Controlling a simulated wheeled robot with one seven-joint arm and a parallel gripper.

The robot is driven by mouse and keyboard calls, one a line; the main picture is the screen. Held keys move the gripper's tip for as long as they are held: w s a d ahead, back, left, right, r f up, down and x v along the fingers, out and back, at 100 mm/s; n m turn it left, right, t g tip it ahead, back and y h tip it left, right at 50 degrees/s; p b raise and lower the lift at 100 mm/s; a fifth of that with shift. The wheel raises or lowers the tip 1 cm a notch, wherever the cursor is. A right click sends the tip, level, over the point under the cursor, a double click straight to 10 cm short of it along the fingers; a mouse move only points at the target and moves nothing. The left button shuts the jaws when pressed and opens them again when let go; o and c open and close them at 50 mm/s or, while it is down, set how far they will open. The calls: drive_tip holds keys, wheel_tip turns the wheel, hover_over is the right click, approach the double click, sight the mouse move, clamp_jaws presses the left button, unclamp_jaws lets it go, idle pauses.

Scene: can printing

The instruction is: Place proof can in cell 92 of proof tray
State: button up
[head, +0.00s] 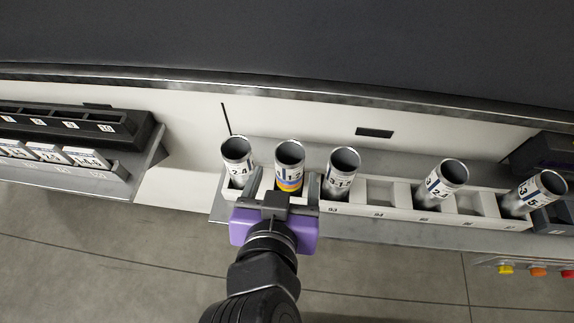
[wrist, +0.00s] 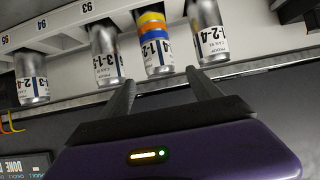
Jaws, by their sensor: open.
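The proof can is a silver can with orange, yellow and blue bands (head: 289,168). It stands in the proof tray (head: 385,211), in the cell just left of the one marked 93; that cell's own number is hidden. My gripper (head: 285,190) is open, with one finger on each side of the can. In the wrist view, gaps show between the fingers (wrist: 163,85) and the can's sides.
Silver cans stand close on both sides, one left (head: 237,160) and one in cell 93 (head: 341,172). Cell 94 (head: 381,193) is empty. Further right stand two more cans (head: 445,182). A dark rack with labelled slots (head: 70,125) lies at left, and coloured buttons (head: 538,272) at lower right.

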drive_tip(key=shift+s+r, duration=0.15)
drive_tip(key=shift+s, duration=0.2)
drive_tip(key=s+d+f+n+y, duration=0.35)
drive_tip(key=s+d+f, duration=0.35)
drive_tip(key=d+f, duration=0.55)
drive_tip(key=s+d+r+m+t+h, duration=0.1)
drive_tip(key=s+d+r, duration=0.2)
drive_tip(key=s+d, duration=0.2)
drive_tip(key=s+d+r+m+t+h, duration=0.1)
drive_tip(key=s+d+r+m+h, duration=0.1)
drive_tip(key=s+d, duration=0.3)
drive_tip(key=s+r, duration=0.1)
drive_tip(key=s, duration=0.3)
drive_tip(key=shift+d+t, duration=0.2)
drive_tip(key=shift+t, duration=0.1)
